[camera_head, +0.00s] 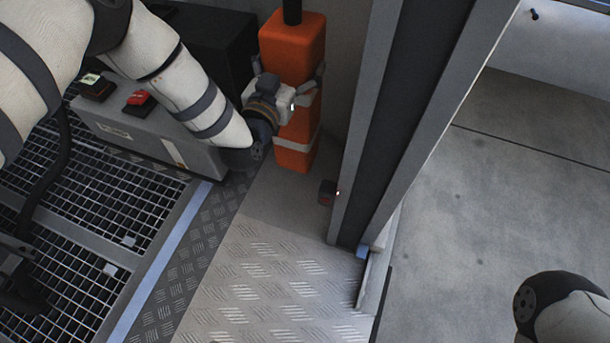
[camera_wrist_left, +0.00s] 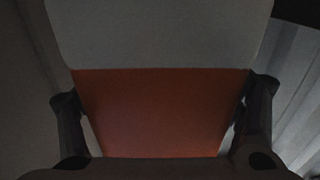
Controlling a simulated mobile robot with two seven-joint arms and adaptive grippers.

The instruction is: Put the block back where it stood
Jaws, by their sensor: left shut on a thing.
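The block (camera_head: 296,155) is tall and orange, with pale bands and a black post or handle rising from its top and out of frame. It is upright near the head view's top middle, over the grey floor beside a door post. I cannot tell whether its base touches the floor. My left gripper (camera_head: 290,92) is shut on the block's upper half, one finger on each side. In the left wrist view, the block's orange face (camera_wrist_left: 160,110) and pale band fill the space between the fingers. My right gripper is out of view; only part of that arm shows.
A tall grey and black door post (camera_head: 400,120) stands close right of the block. A grey console (camera_head: 165,135) with a red button (camera_head: 138,97) is left. The tread-plate floor (camera_head: 270,290) in front is clear.

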